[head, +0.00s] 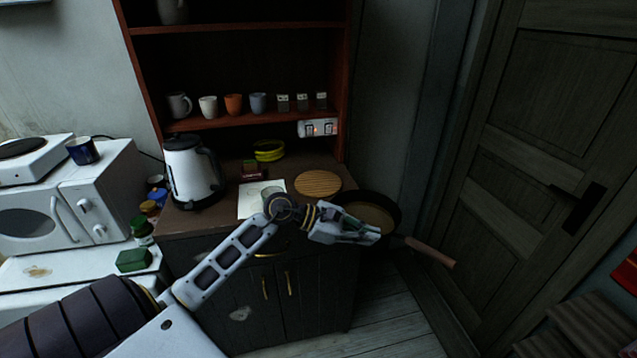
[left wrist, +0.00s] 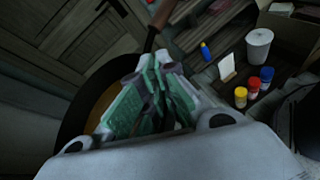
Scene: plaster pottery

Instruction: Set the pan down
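The dark round pan (head: 384,203) has a brownish inside and a wooden handle (head: 430,251) pointing right, toward the door. It is at the right end of the dark cabinet, mostly beyond its edge. My left gripper (head: 362,233) is at the pan's near rim, its fingers close together and apparently shut on it; the exact contact is hidden. In the left wrist view, the pan (left wrist: 72,118) lies behind the green-padded fingers (left wrist: 152,72). A round wooden board (head: 318,183) lies bare on the cabinet top, left of the pan. My right gripper is not in view.
A white kettle (head: 191,170), a paper sheet (head: 250,204) with a glass on it and yellow round items (head: 268,150) stand on the cabinet top. A shelf with several cups rises behind. A microwave (head: 70,205) is left; a door (head: 545,130) is right.

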